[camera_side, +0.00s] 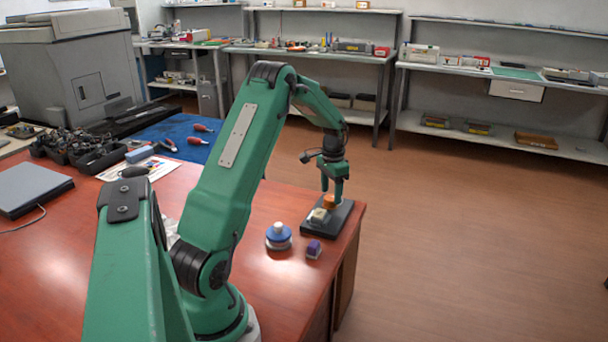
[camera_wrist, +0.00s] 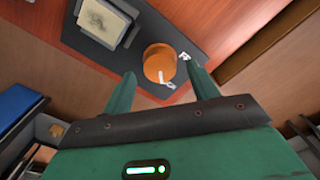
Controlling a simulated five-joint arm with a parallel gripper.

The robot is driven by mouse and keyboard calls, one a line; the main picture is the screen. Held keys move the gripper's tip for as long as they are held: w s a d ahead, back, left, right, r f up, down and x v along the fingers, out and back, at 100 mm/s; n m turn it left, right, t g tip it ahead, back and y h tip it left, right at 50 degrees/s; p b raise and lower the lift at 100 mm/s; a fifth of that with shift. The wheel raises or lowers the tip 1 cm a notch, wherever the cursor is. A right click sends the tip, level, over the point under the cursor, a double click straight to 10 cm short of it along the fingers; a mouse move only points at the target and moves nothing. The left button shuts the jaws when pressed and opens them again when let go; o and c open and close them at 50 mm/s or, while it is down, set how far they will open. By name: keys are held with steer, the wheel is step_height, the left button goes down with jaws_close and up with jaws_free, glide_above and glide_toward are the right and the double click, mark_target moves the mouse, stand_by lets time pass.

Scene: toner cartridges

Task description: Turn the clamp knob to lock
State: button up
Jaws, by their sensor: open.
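The orange clamp knob (camera_side: 329,201) stands on a dark base plate (camera_side: 343,222) near the table's right edge. In the wrist view the round knob (camera_wrist: 158,60) has a white pointer line toward its lower edge. Two small white symbols (camera_wrist: 184,56) are on the plate beside it; the pointer aims near the lower one, and their shapes are too small to read surely. My gripper (camera_side: 332,191) is open, pointing down over the knob. In the wrist view its fingers (camera_wrist: 161,76) lie either side of the knob's lower part, apart from it. Their height above it is unclear.
A blue and white round item (camera_side: 278,236) and a purple block (camera_side: 314,249) stand close by on the red table (camera_side: 262,290).

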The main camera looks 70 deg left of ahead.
mark_target(332, 198)
steer(key=shift+r, duration=3.1)
steer(key=shift+d+r, duration=0.35)
steer(key=s+d+r+t+y, duration=0.1)
steer(key=s+d+r, duration=0.1)
steer(key=d+r, duration=0.6)
steer(key=s+d+r+t, duration=0.2)
steer(key=d+r, duration=0.3)
steer(key=d, duration=0.7)
steer(key=s+d+m+t+h, duration=0.1)
steer(key=s+d+t, duration=0.1)
steer(key=s+d, duration=1.1)
steer(key=shift+s+f+t, duration=0.15)
steer(key=shift+s+t, duration=0.15)
steer(key=shift+s, duration=0.3)
